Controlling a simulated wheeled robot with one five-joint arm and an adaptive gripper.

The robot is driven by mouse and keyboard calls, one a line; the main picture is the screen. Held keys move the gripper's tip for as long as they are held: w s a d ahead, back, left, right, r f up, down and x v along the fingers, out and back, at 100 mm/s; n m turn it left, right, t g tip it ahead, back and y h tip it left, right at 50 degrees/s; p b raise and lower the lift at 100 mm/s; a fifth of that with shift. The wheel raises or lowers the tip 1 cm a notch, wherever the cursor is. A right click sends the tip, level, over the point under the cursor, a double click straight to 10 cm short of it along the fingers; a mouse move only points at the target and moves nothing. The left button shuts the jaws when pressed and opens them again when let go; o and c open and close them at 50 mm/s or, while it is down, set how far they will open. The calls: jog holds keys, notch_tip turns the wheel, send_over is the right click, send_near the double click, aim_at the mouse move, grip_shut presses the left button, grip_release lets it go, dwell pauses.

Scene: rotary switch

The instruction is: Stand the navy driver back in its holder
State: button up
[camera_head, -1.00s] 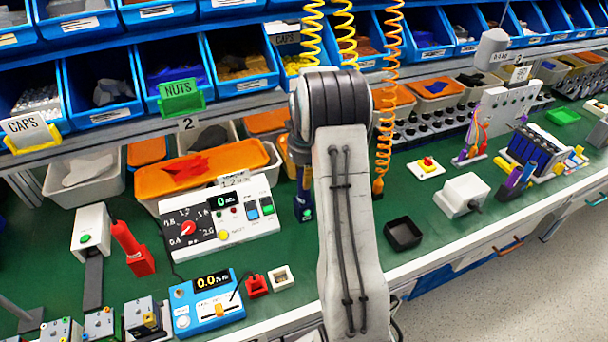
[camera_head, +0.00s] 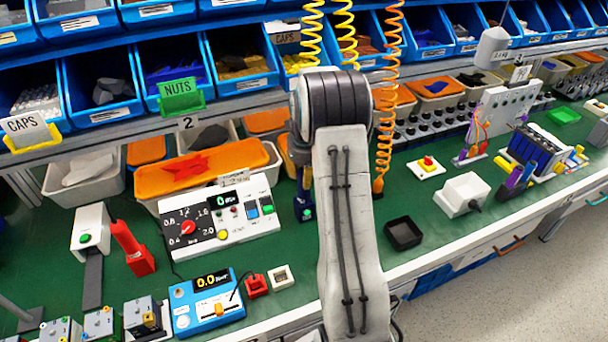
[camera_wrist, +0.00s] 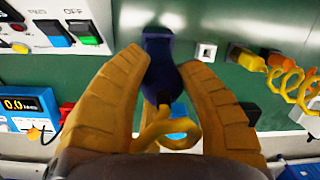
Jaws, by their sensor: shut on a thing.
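The navy driver (camera_wrist: 160,75) is between the two tan fingers of my gripper (camera_wrist: 158,80) in the wrist view, with a yellow coiled cord at its near end. My gripper is shut on it. In the head view the lower part of the navy driver (camera_head: 304,203) shows left of my arm, roughly upright, with a green spot near its bottom. My arm hides most of my gripper there. A small white square socket (camera_wrist: 205,53) with a dark opening lies right of the driver in the wrist view. I cannot tell whether the driver's lower end is seated or above the bench.
An orange driver (camera_head: 378,182) on an orange coil stands right of my arm. A white panel with a dial (camera_head: 220,218) and a blue display box (camera_head: 207,302) are left. A black tray (camera_head: 403,233) lies right. Blue bins line the back.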

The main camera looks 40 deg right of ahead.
jog(key=o, duration=0.9)
jog(key=r, duration=0.4)
jog(key=s+r, duration=0.1)
jog(key=r, duration=0.3)
jog(key=a+r, duration=0.1)
jog(key=r, duration=0.3)
jog(key=shift+s, duration=0.3)
